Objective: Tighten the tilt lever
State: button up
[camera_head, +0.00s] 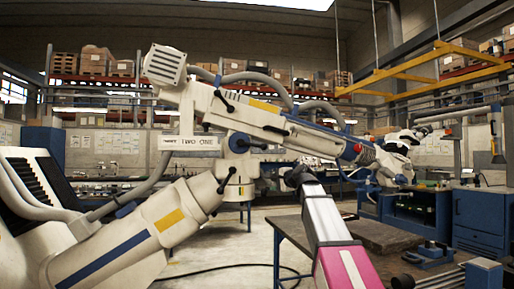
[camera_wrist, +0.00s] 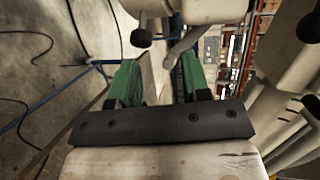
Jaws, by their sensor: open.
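The white microscope arm (camera_head: 185,210) fills the left and middle of the head view. Dark levers show on it: one low at the joint (camera_head: 227,181), one by the blue knob (camera_head: 240,143), and one higher up (camera_head: 223,101). I cannot tell which is the tilt lever. In the wrist view, my gripper (camera_wrist: 160,86) has its two green fingers apart, with nothing held between them. Just beyond the fingertips are a pale, slanted bar (camera_wrist: 182,46) and a dark round knob (camera_wrist: 141,38). In the head view, my gripper's fingers cannot be made out.
A dark-topped workbench (camera_head: 385,236) stands on the right, with a blue vise (camera_head: 428,256) on it. Cable-like hoses (camera_head: 260,78) run along the microscope arm. Pale parts of the microscope crowd the right side of the wrist view. Open floor (camera_wrist: 50,60) shows on its left.

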jog(key=m+t+y, duration=0.2)
send_near(258, 146)
jog(key=x, duration=1.1)
jog(key=shift+r, duration=0.15)
jog(key=shift+s, duration=0.1)
grip_shut()
